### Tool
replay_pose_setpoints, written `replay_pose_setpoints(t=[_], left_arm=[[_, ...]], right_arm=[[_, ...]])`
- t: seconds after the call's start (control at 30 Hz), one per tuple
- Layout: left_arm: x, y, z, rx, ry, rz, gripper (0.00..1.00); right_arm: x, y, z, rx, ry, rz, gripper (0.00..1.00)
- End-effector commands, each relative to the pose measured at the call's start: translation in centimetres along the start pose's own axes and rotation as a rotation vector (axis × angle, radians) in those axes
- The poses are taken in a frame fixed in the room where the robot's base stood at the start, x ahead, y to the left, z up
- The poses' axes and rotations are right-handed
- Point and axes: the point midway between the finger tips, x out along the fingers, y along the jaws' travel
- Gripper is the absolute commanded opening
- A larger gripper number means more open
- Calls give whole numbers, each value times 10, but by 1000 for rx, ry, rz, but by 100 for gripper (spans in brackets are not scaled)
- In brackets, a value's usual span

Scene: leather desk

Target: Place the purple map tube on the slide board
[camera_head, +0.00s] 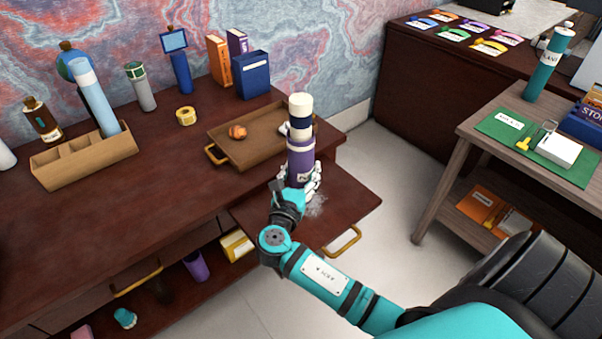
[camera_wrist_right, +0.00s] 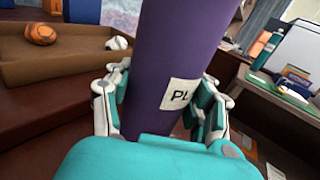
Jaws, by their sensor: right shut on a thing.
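The purple map tube (camera_head: 301,154) is upright, with a cream cap and a dark band near its top. My right gripper (camera_head: 301,186) is shut around its lower part. In the right wrist view the tube (camera_wrist_right: 183,55) fills the middle, between the fingers of my gripper (camera_wrist_right: 163,105), and a white label shows on it. The slide board (camera_head: 352,203) is the dark wooden board pulled out from the desk, with a brass handle. The tube and gripper appear over this board. The tube's lower end is hidden, so I cannot tell whether it touches the board. My left gripper is out of view.
A wooden tray (camera_head: 247,150) with an orange ball (camera_head: 237,132) lies on the desk behind the tube. A wooden rack (camera_head: 75,164) holding a light blue tube stands at left. A side table (camera_head: 475,128) stands at right. The board's right part is bare.

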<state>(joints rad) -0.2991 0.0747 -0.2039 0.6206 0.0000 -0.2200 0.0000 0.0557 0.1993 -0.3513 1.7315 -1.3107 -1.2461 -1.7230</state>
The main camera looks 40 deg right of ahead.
Motion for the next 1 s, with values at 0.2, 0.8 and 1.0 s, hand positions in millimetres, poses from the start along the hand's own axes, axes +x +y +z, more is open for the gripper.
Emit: replay_pose_setpoints(t=[0.2, 0.8, 1.0], left_arm=[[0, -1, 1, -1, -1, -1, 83], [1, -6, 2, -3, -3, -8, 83], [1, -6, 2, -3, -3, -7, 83]], right_arm=[[0, 0, -6, 2, -4, 0, 22], [0, 0, -9, 1, -2, 0, 79], [-6, 0, -7, 0, 0, 2, 79]])
